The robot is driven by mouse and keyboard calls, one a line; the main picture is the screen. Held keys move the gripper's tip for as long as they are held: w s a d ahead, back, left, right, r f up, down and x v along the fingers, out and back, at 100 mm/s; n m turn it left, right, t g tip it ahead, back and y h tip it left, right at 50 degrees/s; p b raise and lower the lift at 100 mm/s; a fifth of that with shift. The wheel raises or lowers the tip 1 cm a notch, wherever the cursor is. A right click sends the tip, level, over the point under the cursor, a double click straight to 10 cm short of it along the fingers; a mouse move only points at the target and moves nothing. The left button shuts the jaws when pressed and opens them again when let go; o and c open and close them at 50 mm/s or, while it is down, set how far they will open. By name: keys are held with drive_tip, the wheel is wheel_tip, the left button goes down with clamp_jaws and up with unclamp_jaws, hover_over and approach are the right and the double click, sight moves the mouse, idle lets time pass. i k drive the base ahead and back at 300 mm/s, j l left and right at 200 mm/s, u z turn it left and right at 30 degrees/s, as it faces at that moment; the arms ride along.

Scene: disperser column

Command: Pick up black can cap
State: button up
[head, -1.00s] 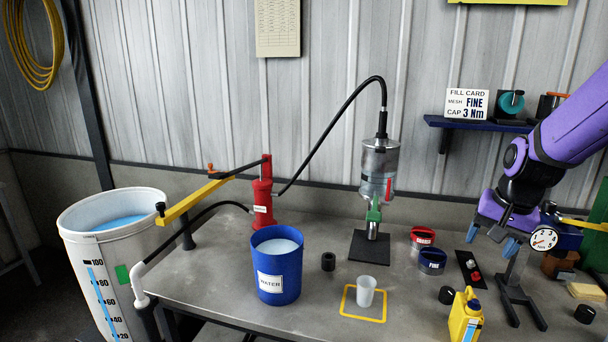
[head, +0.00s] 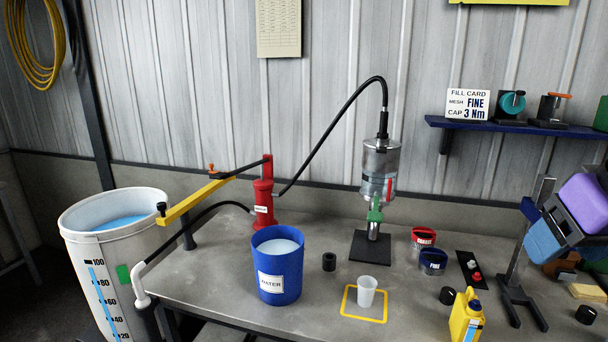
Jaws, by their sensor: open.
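Several small black cap-like pieces lie on the grey bench. One black cap (head: 447,295) is beside a yellow can (head: 467,316), another black cap (head: 586,314) is near the right edge, and a black ring-like piece (head: 329,261) is right of the blue bucket. I cannot tell for sure which is the can cap. My gripper (head: 544,244) is at the right edge, raised in front of the dial stand, with its blue fingers pointing down-left. It is open, apart from all the caps, and partly cut off by the frame.
A black stand (head: 515,275) is behind my gripper, its dial hidden. Red (head: 423,237) and blue (head: 433,262) labelled containers, a white cup (head: 367,291) on a yellow outline, a blue water bucket (head: 277,270) and a clear column (head: 380,165) stand on the bench (head: 225,300).

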sight(584, 314)
drive_tip(key=z, duration=1.35)
